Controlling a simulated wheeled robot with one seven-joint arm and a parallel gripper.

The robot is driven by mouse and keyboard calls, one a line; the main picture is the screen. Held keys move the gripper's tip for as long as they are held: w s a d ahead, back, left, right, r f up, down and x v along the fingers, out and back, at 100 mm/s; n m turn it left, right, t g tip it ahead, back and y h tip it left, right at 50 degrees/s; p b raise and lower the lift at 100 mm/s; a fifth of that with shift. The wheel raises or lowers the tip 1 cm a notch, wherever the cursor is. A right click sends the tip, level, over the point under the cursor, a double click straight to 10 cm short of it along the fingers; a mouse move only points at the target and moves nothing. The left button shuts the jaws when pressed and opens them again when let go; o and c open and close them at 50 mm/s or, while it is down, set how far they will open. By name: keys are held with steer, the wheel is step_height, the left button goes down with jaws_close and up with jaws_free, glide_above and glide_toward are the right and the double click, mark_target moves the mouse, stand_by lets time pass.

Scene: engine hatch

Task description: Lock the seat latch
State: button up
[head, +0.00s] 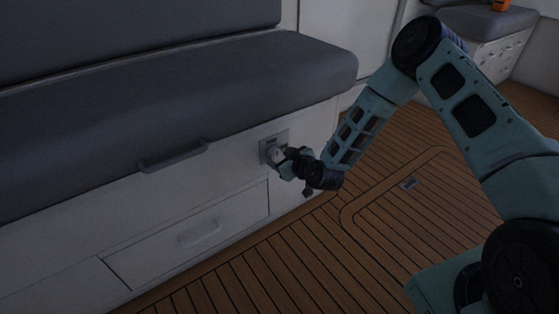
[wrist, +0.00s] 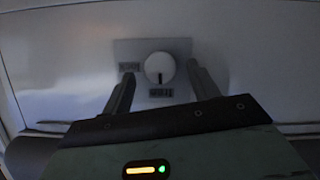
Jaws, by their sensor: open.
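The seat latch is a round white knob (wrist: 159,68) with a dark slot mark pointing down, on a grey square plate (wrist: 184,46). Small labels sit on the plate at the knob's left and below it; I cannot read them. In the head view the plate (head: 268,143) is on the white front panel under the seat cushion. My gripper (wrist: 160,75) is open, with one finger on each side of the knob and a visible gap to it. In the head view my gripper (head: 277,156) is at the plate and partly hides the knob.
The grey seat cushion (head: 180,100) overhangs the panel above the latch. A grey handle (head: 174,158) sticks out to the left of it. A drawer (head: 190,235) is below. The wooden floor (head: 300,250) has a hatch with a small latch (head: 409,184).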

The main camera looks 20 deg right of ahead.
steer(key=shift+w+a+f, duration=0.2)
steer(key=shift+w, duration=0.5)
steer(key=c, duration=1)
